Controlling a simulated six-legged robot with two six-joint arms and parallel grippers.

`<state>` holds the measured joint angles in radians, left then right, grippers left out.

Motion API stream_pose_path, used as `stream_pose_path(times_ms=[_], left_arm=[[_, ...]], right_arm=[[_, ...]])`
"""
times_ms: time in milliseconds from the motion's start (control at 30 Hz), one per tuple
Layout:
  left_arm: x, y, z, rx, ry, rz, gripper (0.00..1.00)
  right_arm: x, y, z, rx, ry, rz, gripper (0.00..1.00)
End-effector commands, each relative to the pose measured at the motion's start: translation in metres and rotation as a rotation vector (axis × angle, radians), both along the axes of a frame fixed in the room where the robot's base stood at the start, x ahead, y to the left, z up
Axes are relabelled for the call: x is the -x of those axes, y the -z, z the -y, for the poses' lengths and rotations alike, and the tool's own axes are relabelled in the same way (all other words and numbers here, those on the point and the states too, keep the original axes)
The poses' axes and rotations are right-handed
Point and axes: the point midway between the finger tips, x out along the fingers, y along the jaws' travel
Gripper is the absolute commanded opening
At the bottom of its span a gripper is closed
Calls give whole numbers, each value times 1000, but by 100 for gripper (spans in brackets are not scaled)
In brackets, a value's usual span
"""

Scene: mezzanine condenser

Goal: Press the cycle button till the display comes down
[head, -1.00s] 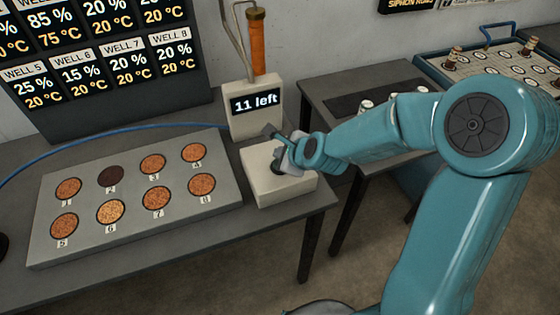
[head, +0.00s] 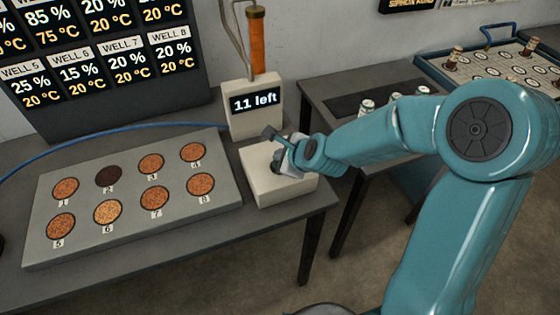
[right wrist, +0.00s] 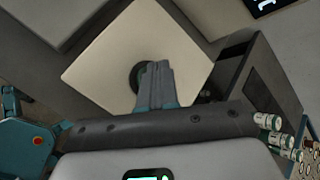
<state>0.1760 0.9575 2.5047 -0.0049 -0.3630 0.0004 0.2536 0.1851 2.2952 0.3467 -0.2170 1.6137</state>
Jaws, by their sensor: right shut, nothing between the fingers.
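The display (head: 255,102) is on a pale box at the back of the table and reads "11 left". In front of it stands a cream block (head: 265,185) with a dark round cycle button on top. In the right wrist view the button (right wrist: 138,72) shows partly behind my fingers, on the cream block (right wrist: 105,75). My right gripper (head: 280,163) is shut and empty, over the button; I cannot tell whether it touches. It also shows shut in the right wrist view (right wrist: 155,75). My left gripper is not in view.
A grey plate (head: 130,225) with several numbered wells lies left of the block. A blue hose (head: 70,152) runs behind it. A wells board (head: 110,50) stands at the back left. A second table with small jars (head: 367,107) and a tray (head: 440,62) is at right.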

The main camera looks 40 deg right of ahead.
Motion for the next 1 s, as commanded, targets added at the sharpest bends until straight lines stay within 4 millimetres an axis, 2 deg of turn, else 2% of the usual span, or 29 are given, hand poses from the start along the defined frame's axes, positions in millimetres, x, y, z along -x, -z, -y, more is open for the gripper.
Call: stream_pose_path(times_ms=[1000], left_arm=[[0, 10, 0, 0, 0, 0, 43]], right_arm=[[0, 9, 0, -1, -1, -1, 0]])
